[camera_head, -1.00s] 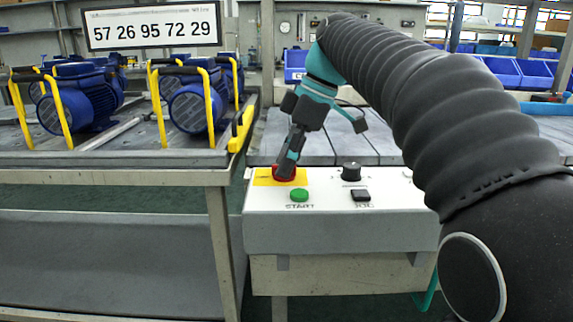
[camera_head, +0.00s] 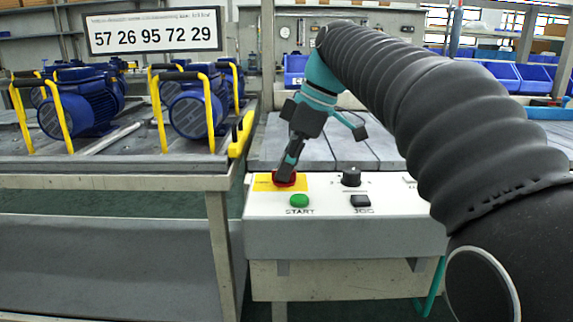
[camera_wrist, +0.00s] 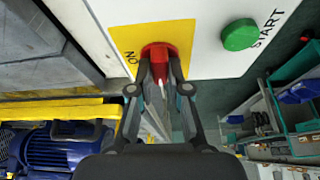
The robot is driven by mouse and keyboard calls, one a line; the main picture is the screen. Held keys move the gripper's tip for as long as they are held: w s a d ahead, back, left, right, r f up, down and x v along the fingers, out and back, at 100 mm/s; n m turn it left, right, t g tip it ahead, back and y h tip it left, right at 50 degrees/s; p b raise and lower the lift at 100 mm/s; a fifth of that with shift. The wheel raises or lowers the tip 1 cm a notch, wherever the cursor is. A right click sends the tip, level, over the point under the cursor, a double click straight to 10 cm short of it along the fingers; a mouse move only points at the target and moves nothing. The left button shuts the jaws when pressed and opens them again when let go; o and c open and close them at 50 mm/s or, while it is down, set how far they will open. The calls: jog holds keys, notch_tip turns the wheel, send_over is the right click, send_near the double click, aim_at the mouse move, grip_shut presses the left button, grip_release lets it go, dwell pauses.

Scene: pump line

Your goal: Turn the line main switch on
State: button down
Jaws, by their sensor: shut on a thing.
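The red switch (camera_head: 294,181) sits on a yellow plate (camera_head: 262,184) at the left of the white control box (camera_head: 400,205). It also shows in the wrist view (camera_wrist: 160,49), where "ON" is printed on the yellow plate to its left. My gripper (camera_head: 286,176) reaches down from above and is shut on the red switch. In the wrist view both fingers of my gripper (camera_wrist: 160,75) meet the switch from its near side. The fingers cover part of the switch, so I cannot tell its exact setting.
A green START button (camera_head: 299,201), a black knob (camera_head: 351,174) and a black JOG button (camera_head: 361,200) are on the same box. A bench (camera_head: 110,182) with blue pumps (camera_head: 190,112) in yellow frames stands left. Grey rollers or slats (camera_head: 345,150) lie behind the box.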

jog(key=m, duration=0.2)
jog(key=m+t, duration=0.1)
jog(key=m, duration=0.1)
jog(key=shift+s+t+p, duration=0.15)
jog(key=shift+t+p, duration=0.15)
jog(key=m+t+h+p, duration=0.1)
jog(key=m, duration=0.3)
jog(key=shift+a, duration=0.15)
jog(key=m+h+p, duration=0.1)
jog(key=m, duration=0.1)
jog(key=m+t+h+p, duration=0.1)
jog(key=m, duration=0.2)
jog(key=shift+s+a, duration=0.1)
jog(key=shift+m+h+p, duration=0.65)
jog(key=shift+m+h, duration=0.15)
jog(key=shift+m, duration=1.3)
jog(key=c, duration=1.1)
grip_release()
